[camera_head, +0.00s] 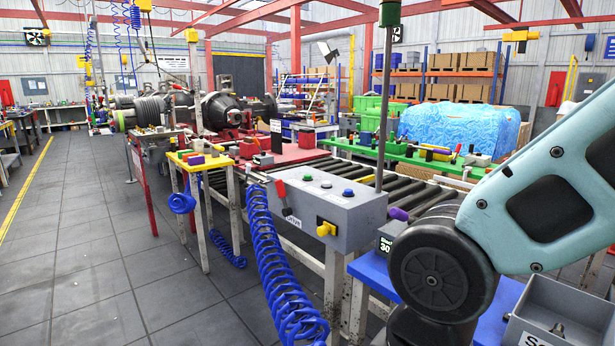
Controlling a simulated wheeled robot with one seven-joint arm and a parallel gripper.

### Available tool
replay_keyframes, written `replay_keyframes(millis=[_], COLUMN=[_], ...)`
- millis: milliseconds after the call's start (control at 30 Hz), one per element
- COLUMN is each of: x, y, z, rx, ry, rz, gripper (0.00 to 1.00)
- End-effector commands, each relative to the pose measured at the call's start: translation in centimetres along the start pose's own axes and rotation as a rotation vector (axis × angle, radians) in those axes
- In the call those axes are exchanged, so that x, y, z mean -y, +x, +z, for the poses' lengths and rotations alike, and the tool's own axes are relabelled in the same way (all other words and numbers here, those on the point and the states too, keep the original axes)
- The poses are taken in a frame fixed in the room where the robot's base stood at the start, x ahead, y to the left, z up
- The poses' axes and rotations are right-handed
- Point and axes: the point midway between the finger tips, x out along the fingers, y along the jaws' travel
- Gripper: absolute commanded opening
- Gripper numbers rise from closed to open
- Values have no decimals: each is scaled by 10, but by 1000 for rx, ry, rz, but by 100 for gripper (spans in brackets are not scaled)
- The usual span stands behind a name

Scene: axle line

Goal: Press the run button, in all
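A grey control box (335,212) is fixed at the near end of the roller conveyor. I cannot read which is the run button. My arm crosses the right side, to the right of the box. My gripper is out of the picture.
A coiled blue hose (277,270) hangs left of the box. A blue table (372,272) with a small display and a grey bin (565,305) lies below my arm. A post with a green lamp (390,13) rises behind the box. The floor at left is clear.

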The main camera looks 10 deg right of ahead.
Motion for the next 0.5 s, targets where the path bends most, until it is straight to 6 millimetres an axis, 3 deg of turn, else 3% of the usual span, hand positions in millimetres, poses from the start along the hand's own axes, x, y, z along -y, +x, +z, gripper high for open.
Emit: replay_keyframes(millis=[67,200,500], x=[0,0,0], y=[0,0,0], z=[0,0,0], rx=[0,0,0], ry=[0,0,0], rz=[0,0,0], gripper=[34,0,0])
